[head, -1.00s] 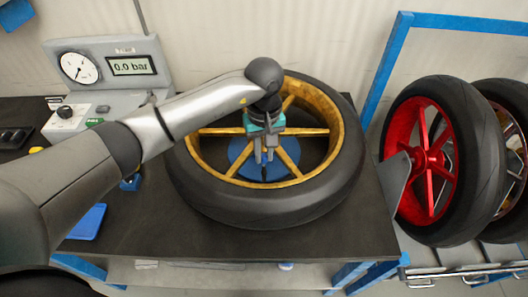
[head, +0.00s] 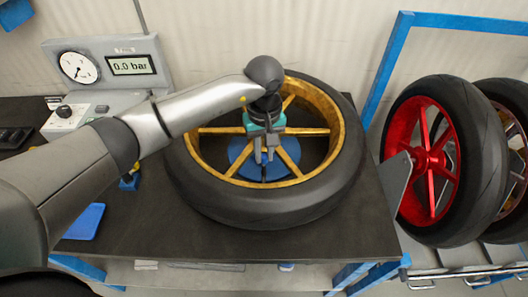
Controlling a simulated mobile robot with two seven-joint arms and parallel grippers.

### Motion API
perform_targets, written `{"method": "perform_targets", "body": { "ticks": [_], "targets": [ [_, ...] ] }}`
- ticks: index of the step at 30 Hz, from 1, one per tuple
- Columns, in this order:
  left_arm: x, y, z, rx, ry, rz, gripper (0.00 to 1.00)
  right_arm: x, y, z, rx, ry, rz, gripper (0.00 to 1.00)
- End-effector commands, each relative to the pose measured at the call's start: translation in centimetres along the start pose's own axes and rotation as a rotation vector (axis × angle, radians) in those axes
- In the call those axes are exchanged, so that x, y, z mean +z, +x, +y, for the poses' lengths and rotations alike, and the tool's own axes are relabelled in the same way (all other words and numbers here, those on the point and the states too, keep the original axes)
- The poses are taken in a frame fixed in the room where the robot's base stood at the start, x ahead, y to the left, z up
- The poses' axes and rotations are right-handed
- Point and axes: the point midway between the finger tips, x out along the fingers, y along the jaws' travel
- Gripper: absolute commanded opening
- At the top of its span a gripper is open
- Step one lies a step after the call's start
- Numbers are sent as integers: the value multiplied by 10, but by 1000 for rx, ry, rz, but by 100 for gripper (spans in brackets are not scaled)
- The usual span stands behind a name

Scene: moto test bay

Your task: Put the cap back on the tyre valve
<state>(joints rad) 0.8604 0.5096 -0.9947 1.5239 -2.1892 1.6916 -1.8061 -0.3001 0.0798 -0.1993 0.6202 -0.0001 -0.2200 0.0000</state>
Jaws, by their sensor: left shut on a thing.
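The tyre (head: 210,205) with a gold spoked rim (head: 352,128) lies flat on the dark bench. My left arm reaches in from the left over the wheel. My left gripper (head: 265,158) points down inside the rim, over the hub area near the front spokes. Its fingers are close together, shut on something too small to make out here. A dark thin valve stem (head: 263,172) seems to stand just below the fingertips. I cannot tell whether the cap touches it. My right gripper is not in view.
A pressure gauge station (head: 110,70) reading 0.0 bar stands at the back left. A blue tray (head: 85,222) lies on the bench (head: 150,235) at front left. A rack to the right holds a red-rimmed wheel (head: 412,160) and another wheel behind it.

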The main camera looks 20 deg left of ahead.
Motion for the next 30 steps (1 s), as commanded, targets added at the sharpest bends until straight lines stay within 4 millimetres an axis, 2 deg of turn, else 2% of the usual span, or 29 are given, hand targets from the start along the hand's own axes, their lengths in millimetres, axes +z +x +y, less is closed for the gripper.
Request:
{"method": "perform_targets", "body": {
  "ticks": [9,10,18,24,30],
  "targets": [
    [0,0,0,0,0,0,0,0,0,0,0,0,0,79],
    [0,0,0,0,0,0,23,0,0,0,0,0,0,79],
    [0,0,0,0,0,0,54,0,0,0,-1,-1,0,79],
    [0,0,0,0,0,-1,56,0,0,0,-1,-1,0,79],
    [0,0,0,0,0,-1,79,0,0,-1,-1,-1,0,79]
  ]
}}
